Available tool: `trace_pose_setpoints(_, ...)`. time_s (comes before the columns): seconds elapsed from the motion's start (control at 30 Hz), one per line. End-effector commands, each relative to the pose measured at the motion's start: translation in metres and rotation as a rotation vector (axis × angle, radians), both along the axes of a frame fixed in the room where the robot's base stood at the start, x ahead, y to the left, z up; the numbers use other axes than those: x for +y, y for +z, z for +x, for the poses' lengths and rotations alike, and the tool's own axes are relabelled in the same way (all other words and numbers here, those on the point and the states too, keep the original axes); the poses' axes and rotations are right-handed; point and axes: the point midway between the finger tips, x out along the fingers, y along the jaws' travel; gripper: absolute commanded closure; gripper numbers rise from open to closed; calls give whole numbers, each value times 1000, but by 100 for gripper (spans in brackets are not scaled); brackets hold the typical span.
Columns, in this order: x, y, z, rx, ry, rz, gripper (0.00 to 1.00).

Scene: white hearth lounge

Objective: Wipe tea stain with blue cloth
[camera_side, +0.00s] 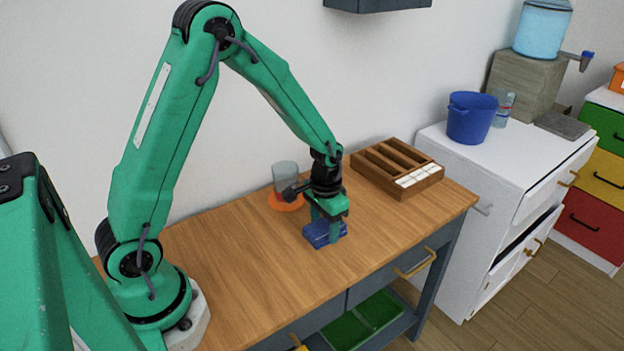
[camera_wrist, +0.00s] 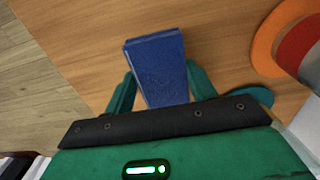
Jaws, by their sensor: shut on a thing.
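The blue cloth (camera_side: 318,235) is a folded block low over the wooden table top, near its front edge. My gripper (camera_side: 328,222) points down and is shut on it. In the wrist view the cloth (camera_wrist: 158,66) sits between the two green fingers of my gripper (camera_wrist: 155,92). I cannot tell whether the cloth touches the table. I see no tea stain in either view; it may be hidden under the cloth or my gripper.
A wooden compartment box (camera_side: 397,170) with white packets stands at the back right. A white cabinet with a blue bucket (camera_side: 472,118) stands further right. The table's left and middle are clear.

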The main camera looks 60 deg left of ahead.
Motion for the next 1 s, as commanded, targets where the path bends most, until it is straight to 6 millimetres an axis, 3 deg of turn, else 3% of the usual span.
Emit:
trace_pose_setpoints(0.27,22,0,1,1,1,0,66)
trace_pose_setpoints(1.0,-44,0,3,1,-4,0,66)
